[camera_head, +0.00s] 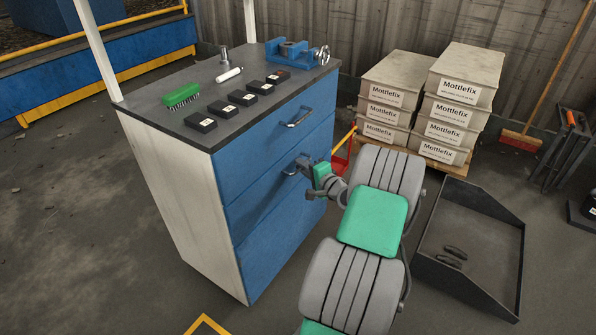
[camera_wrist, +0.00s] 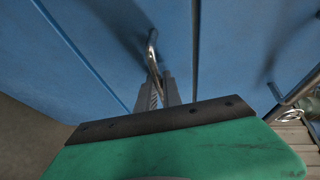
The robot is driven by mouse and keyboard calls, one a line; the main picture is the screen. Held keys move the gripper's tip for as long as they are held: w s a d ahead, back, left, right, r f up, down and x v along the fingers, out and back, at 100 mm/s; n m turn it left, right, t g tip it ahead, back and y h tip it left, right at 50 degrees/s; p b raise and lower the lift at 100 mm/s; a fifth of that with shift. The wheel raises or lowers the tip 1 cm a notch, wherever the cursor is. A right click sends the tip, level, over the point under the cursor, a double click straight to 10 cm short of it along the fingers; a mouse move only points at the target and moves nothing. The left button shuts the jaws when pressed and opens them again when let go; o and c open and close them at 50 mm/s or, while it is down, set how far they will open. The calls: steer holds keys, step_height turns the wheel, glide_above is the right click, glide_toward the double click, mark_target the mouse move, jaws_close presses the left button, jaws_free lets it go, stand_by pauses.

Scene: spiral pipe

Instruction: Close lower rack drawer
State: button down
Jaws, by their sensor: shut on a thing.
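The blue drawer cabinet (camera_head: 262,240) has a grey top and a pale side. Its top drawer has a metal handle (camera_head: 297,117), which also shows at the right of the wrist view (camera_wrist: 292,92). The drawer below it has a second handle (camera_wrist: 152,48), partly hidden in the head view. My gripper (camera_head: 297,165) is at this second handle. In the wrist view its fingers (camera_wrist: 158,88) are closed around the near end of the bar. This drawer's front (camera_wrist: 120,40) looks roughly flush with its neighbours; a small gap cannot be ruled out.
A blue vise (camera_head: 290,50), a green brush (camera_head: 182,92) and several black blocks lie on the cabinet top. Stacked Mottlefix boxes (camera_head: 462,90) stand behind on the right. A black tray (camera_head: 470,235) lies on the floor right of my arm. Floor left of the cabinet is clear.

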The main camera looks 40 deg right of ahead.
steer(key=shift+w, duration=0.1)
steer(key=c, duration=1.6)
jaws_free()
steer(key=shift+w+a, duration=0.1)
steer(key=shift+o, duration=0.5)
steer(key=d+p+v, duration=0.1)
steer(key=v, duration=0.6)
steer(key=shift+s+a+p, duration=0.4)
steer(key=shift+s+a, duration=0.05)
steer(key=shift+a, duration=0.05)
steer(key=shift+r, duration=0.1)
